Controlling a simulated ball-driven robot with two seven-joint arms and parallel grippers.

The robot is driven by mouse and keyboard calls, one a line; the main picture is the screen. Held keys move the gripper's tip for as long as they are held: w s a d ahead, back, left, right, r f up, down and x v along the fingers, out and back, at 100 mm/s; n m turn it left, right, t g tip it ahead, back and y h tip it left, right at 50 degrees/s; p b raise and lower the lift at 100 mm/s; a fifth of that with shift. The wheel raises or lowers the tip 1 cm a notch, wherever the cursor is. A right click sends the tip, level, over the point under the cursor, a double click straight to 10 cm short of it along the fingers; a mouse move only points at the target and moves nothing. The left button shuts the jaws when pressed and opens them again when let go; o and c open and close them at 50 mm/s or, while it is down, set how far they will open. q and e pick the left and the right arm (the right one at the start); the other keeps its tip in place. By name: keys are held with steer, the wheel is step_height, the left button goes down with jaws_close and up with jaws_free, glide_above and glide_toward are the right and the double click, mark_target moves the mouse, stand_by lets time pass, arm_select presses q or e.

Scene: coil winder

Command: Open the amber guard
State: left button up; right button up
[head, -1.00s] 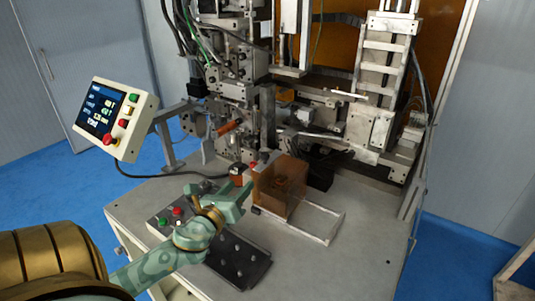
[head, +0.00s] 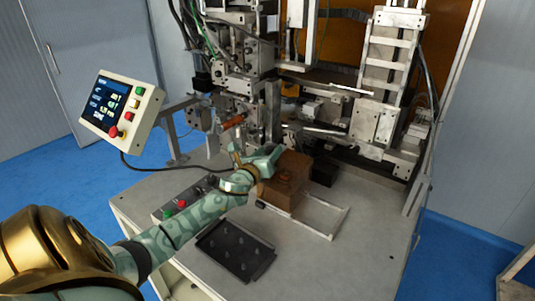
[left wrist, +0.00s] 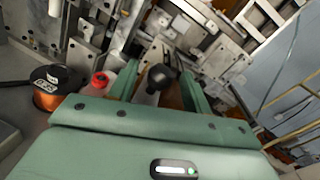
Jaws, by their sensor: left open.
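The amber guard (head: 290,183) is a translucent brown-orange box on the machine table, standing on a pale metal frame. My left gripper (head: 257,153) is open at the guard's upper left side and hides part of it. I cannot tell from the head view whether it touches the guard. In the left wrist view, my left gripper (left wrist: 158,72) has its two green fingers spread, with a black knob (left wrist: 163,77) showing between them. Nothing is visibly clamped. A little amber shows behind the fingers. My right gripper is not in view.
The coil winder (head: 240,70) rises close behind the gripper. A control screen (head: 122,107) stands at the left. A button box (head: 176,207) and a black pegged tray (head: 236,251) lie in front. A copper spool (left wrist: 47,101) and red-topped part (left wrist: 99,80) sit near the fingers. The table's right front is clear.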

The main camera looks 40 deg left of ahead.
arm_select(q)
jaws_close()
steer(key=w+d+p, duration=0.1)
steer(key=d+p, duration=0.1)
steer(key=d, duration=1)
steer(key=shift+w+d+p, duration=0.15)
steer(key=shift+p, duration=0.15)
jaws_free()
steer(key=v, duration=1.6)
